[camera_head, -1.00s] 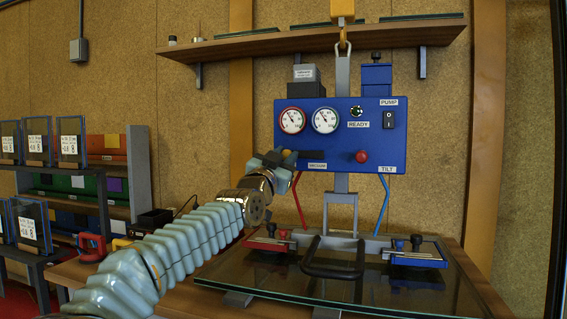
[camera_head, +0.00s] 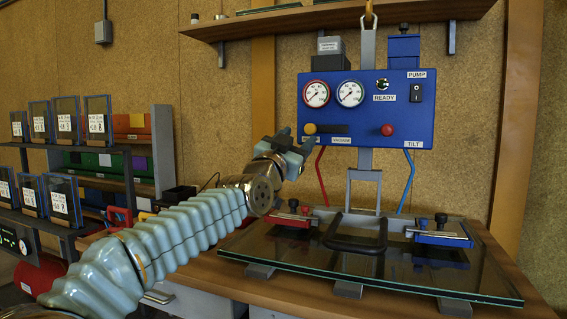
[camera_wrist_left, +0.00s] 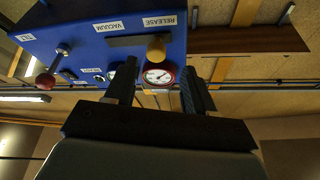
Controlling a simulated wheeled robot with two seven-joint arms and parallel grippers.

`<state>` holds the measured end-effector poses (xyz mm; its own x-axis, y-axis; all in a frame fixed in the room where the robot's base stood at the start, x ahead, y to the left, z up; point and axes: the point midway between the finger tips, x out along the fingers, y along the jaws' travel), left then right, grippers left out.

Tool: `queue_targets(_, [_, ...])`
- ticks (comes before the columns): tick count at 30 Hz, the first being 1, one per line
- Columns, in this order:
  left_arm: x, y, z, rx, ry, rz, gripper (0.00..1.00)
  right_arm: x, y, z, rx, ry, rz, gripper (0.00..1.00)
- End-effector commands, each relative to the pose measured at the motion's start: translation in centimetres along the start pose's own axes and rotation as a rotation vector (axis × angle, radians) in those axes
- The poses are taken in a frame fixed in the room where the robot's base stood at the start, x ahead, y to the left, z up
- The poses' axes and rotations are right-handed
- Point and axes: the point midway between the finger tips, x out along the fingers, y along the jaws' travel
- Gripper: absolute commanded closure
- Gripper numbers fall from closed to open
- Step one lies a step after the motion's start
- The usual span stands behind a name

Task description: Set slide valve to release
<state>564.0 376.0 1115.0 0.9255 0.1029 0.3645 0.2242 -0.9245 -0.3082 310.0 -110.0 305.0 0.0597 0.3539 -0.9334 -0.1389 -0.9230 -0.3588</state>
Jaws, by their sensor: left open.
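The slide valve's yellow knob (camera_head: 310,129) sits at the left end of a dark slot (camera_head: 335,129) on the blue control panel (camera_head: 365,150). In the left wrist view the panel appears upside down, and the yellow knob (camera_wrist_left: 156,48) is at the slot end by the RELEASE label (camera_wrist_left: 160,21). The VACUUM label (camera_wrist_left: 110,26) is by the other end. My left gripper (camera_head: 296,143) is open at the panel's left edge, partly covering the label below the knob. In the wrist view its fingers (camera_wrist_left: 160,82) are apart, with nothing between them. My right gripper is not in view.
Two gauges (camera_head: 333,93) and a red knob (camera_head: 387,130) are on the panel. Below it, a glass pane (camera_head: 300,256) with a black handle and red and blue clamps lies over the wooden bench. A shelf (camera_head: 340,17) runs above. Racks of framed panes stand left.

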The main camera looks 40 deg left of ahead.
Motion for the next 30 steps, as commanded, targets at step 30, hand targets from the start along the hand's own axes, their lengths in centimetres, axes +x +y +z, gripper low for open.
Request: queue_targets(30, [-8.3,0.0,0.1,0.000,-0.001,0.000,0.46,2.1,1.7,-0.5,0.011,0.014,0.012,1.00])
